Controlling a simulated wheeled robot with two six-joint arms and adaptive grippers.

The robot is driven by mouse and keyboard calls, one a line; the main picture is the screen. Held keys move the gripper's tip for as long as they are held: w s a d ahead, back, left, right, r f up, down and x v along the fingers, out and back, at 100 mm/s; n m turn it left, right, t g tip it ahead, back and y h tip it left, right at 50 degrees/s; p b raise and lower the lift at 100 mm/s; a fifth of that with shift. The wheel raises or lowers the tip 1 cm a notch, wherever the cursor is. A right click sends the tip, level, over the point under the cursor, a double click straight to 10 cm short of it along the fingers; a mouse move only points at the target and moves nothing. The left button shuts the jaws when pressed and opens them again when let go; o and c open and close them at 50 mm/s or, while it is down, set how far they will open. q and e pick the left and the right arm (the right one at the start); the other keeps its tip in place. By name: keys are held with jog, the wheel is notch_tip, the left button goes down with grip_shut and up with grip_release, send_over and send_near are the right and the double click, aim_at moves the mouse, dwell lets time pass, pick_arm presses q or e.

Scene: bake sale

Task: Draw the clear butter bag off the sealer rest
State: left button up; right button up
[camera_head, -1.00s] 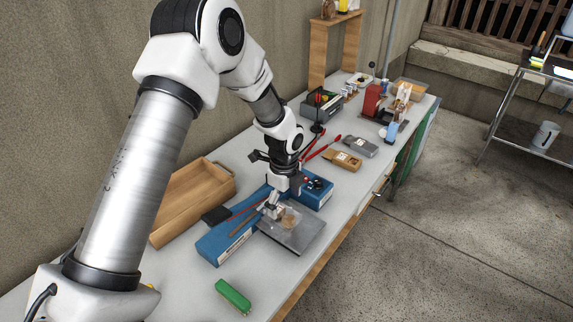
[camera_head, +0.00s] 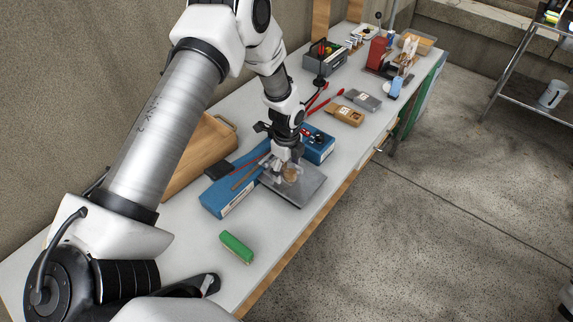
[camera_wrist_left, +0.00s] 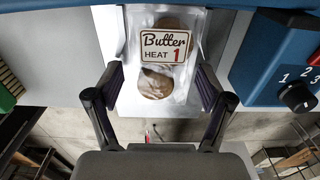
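The clear butter bag (camera_head: 290,173) lies on the grey metal sealer rest (camera_head: 306,190), which sticks out in front of the blue sealer (camera_head: 224,200). In the left wrist view, the bag (camera_wrist_left: 157,85) has a "Butter HEAT 1" label and round brown pieces inside. My left gripper (camera_head: 284,166) is low over the rest at the bag. In the left wrist view its two dark fingers (camera_wrist_left: 160,78) stand apart, one along each side edge of the bag; I cannot tell whether they touch it.
A green block-like item (camera_head: 236,247) lies near the table's front edge. A wooden tray (camera_head: 205,150) stands against the wall. A brown pouch (camera_head: 345,116) and a grey pouch (camera_head: 363,100) lie beyond the sealer. The sealer's dial (camera_wrist_left: 298,97) is right of the bag. The floor in front is open.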

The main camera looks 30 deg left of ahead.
aim_at(303, 184)
pick_arm(q)
jog(key=c, duration=0.3)
jog(key=shift+w+f, duration=0.1)
jog(key=shift+d, duration=0.1)
jog(key=shift+c, duration=0.2)
jog(key=shift+s+d+b, duration=0.15)
jog(key=shift+d, duration=1.3)
jog(key=shift+s+d+b, duration=0.1)
jog(key=shift+d+b, duration=0.05)
jog(key=shift+d, duration=1.25)
jog(key=o, duration=0.9)
